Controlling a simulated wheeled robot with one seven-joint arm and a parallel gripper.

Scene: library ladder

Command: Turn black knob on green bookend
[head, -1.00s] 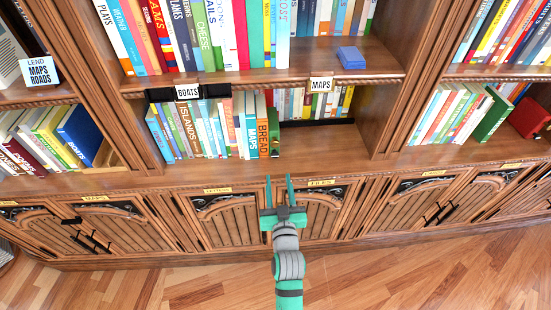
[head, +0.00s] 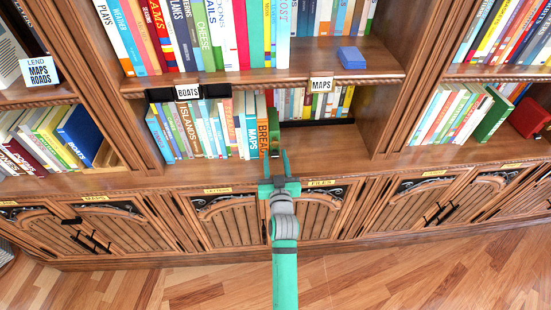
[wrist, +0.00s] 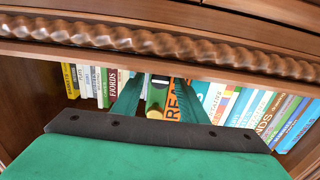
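The green bookend (head: 274,128) stands at the right end of the lower middle row of books, against the orange BREAD book (head: 263,138). My gripper (head: 272,154) is open, its two green fingers pointing into the shelf in front of the bookend. In the wrist view, the bookend (wrist: 156,100) shows between the fingers of my gripper (wrist: 157,98), with a dark, light-striped part (wrist: 160,79) on it that may be the black knob. Nothing is visibly gripped. I cannot tell whether the fingers touch the knob, and its turn angle is unclear.
Books fill the shelf left of the bookend; bare shelf board (head: 330,145) lies to its right. The upper shelf (head: 310,65) with the MAPS label (head: 321,85) overhangs. Carved trim (wrist: 160,40) crosses the wrist view. Cabinet doors (head: 230,218) stand below.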

